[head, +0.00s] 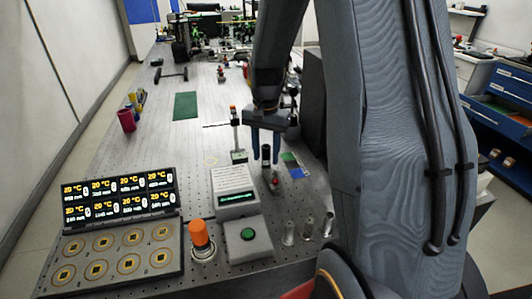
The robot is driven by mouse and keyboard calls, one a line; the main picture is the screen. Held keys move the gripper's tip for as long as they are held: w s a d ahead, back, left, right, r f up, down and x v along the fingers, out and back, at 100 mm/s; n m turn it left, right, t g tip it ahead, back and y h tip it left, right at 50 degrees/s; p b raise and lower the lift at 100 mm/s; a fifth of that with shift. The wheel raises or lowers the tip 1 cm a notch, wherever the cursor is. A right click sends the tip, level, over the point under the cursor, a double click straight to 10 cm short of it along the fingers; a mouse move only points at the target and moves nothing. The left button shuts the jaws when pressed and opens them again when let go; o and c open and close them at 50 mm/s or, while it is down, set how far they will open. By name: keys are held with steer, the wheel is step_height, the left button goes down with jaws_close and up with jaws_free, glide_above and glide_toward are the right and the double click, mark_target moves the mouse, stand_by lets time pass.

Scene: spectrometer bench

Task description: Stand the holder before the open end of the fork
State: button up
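My gripper (266,160) points down over the bench, its two blue fingers apart. A dark upright cylinder with a pale band, which looks like the holder (266,153), stands between the fingers. At this size I cannot tell whether the fingers touch it. Just below it in the picture is a small metal piece with a red knob (275,182); it may be the fork, but its open end cannot be made out.
Nearer are a white box with a green display (234,190), a green-button box (248,238), an orange knob (199,235), a display panel (120,198) and several metal posts (308,227). A green mat (185,106) lies farther back.

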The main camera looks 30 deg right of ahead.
mark_target(266, 165)
steer(key=shift+r, duration=0.1)
step_height(266, 165, up, 12)
steer(key=b, duration=0.2)
steer(key=shift+b, duration=0.35)
stand_by(0.4)
